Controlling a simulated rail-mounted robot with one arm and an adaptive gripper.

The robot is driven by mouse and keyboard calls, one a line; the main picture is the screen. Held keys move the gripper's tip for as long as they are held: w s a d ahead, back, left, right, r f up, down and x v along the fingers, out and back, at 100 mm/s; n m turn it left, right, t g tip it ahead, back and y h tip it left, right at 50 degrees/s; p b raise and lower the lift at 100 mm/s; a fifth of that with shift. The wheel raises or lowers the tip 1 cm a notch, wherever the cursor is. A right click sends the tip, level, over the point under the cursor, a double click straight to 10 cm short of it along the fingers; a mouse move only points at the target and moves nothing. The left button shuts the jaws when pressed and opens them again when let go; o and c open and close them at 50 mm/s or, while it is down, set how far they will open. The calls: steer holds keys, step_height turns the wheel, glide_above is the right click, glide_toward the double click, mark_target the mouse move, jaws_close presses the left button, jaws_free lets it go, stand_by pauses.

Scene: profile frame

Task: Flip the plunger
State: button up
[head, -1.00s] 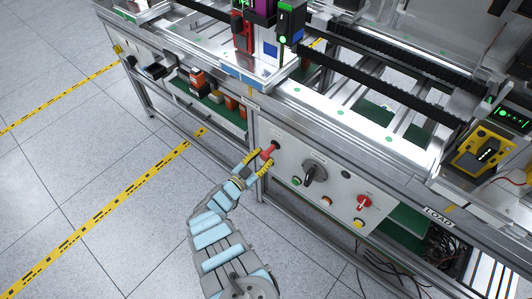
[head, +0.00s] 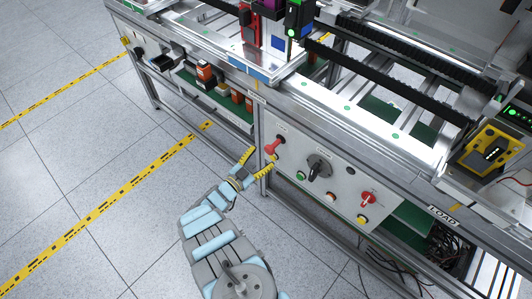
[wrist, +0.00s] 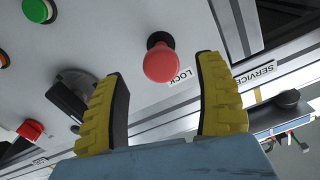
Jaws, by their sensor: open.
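The plunger (head: 272,146) is a red rounded knob on a dark stem, sticking out from the upper left of the grey control panel. In the wrist view the plunger (wrist: 161,64) shows beside a label reading LOCK, between and beyond the two yellow fingers. My gripper (head: 259,158) is open and empty, with its fingers spread in front of the panel. A gap shows between the plunger and each finger in the wrist view. No contact is visible.
On the panel (head: 335,205), a black rotary switch (head: 319,168) is right of the plunger, with a green button (head: 300,175), a red switch (head: 368,198) and a yellow button (head: 361,219) nearby. A shelf with boxes is to the left. The floor in front is clear.

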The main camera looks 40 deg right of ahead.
steer(key=s+a, duration=0.1)
steer(key=a, duration=0.7)
steer(key=shift+s+a, duration=0.15)
steer(key=shift+s, duration=0.05)
